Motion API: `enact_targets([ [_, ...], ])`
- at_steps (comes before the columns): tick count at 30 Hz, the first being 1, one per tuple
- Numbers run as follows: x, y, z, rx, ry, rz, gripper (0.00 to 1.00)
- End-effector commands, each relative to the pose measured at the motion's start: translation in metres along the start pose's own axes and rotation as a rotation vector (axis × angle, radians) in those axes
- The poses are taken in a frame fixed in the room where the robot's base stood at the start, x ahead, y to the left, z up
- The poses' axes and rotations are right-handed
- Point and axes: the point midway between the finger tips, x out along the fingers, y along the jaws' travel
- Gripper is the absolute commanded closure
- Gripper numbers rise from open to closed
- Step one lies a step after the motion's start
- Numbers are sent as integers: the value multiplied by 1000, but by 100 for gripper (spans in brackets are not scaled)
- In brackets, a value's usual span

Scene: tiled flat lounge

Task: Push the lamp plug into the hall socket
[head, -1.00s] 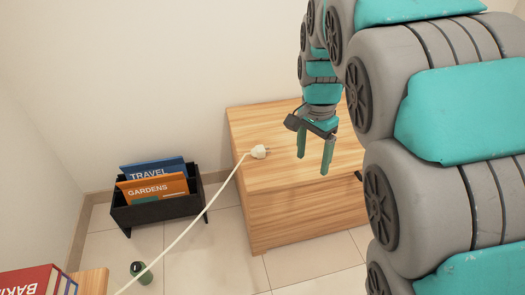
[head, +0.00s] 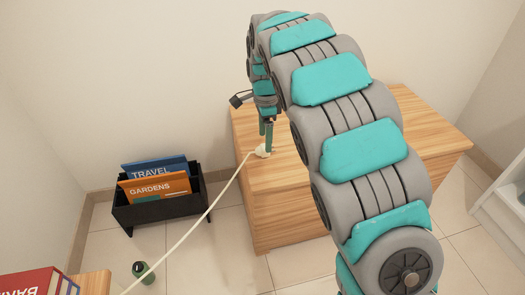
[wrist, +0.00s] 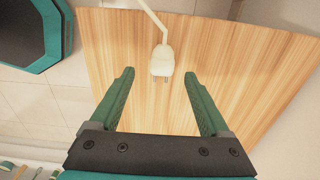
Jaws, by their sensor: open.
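The white lamp plug (head: 262,151) lies on the light wooden cabinet top (head: 290,173), near its left edge. Its white cord (head: 205,216) runs off down to the left. In the wrist view the plug (wrist: 162,61) lies with its two prongs toward my gripper and the cord leading away. My gripper (head: 267,140) points down over the plug. In the wrist view my gripper (wrist: 158,84) is open, its green fingers on either side of the plug's line, with nothing between them. Whether the fingertips touch the wood I cannot tell. No socket is visible.
A black magazine rack (head: 160,212) with TRAVEL and GARDENS issues stands on the tiles left of the cabinet. A green cylindrical item (head: 143,272) and red books (head: 38,281) are at lower left. A white shelf unit (head: 503,210) stands at right.

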Motion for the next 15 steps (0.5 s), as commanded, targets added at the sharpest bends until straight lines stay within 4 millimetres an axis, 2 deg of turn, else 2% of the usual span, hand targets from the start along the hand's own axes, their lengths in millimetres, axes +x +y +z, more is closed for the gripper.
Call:
enact_targets([
  [9,42,-2,8,0,0,7,20],
  [15,48,-3,8,-1,0,3,20],
])
